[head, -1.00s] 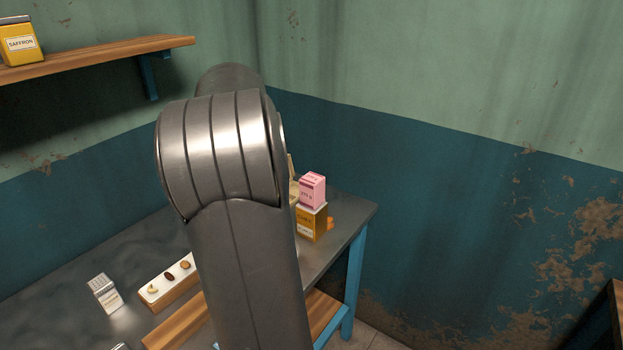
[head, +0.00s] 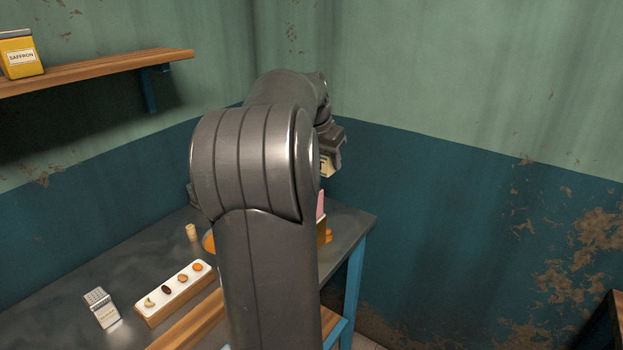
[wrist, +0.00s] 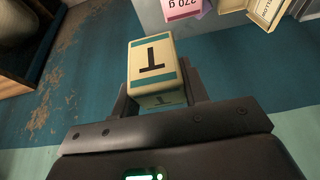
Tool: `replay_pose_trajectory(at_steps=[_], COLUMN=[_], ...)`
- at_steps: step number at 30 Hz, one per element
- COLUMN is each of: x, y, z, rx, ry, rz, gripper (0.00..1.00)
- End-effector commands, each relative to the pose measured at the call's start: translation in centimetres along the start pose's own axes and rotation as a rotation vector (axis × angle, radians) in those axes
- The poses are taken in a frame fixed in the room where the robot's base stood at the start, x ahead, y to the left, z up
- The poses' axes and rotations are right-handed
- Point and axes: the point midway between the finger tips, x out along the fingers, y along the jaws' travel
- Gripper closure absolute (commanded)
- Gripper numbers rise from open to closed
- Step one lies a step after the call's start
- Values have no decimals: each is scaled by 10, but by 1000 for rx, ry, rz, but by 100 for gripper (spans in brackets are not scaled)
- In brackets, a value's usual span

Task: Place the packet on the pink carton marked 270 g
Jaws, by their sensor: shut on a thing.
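My gripper (wrist: 158,88) is shut on a cream packet (wrist: 152,62) with teal bands and a black T-shaped mark. In the head view the packet (head: 327,166) shows under my gripper, held up in the air. The pink carton marked 270 g (wrist: 182,8) is cut off at the top of the wrist view, apart from the packet. In the head view only a strip of the pink carton (head: 320,204) shows beside my arm, lower than the packet. It sits on an orange-yellow box (head: 321,234), mostly hidden by my arm.
A yellow-cream box (wrist: 268,10) stands beside the pink carton in the wrist view. On the metal table (head: 80,276) are a white-topped tray (head: 158,299) with several small pieces, a grater-like box (head: 101,309) and a cork (head: 192,232). A wall shelf (head: 105,70) is at left.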

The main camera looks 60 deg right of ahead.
Motion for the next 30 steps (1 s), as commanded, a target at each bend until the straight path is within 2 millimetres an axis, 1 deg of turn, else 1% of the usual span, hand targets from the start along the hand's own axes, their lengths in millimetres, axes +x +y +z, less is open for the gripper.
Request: replay_pose_trajectory(at_steps=[1,3,6,9,13,18,20,30], x=[7,13,19,22,31,53,59,62], y=[-12,-25,-37,-43,-44,-44,-44,-44], z=[4,8,12,14,17,27,30,30], rx=[-4,-4,-2,-1,-1,-1,-1,-1], ry=[-1,0,1,1,0,0,0,1], rz=[1,0,0,0,1,1,0,0], gripper=[84,84,84,84,84,84,84,84])
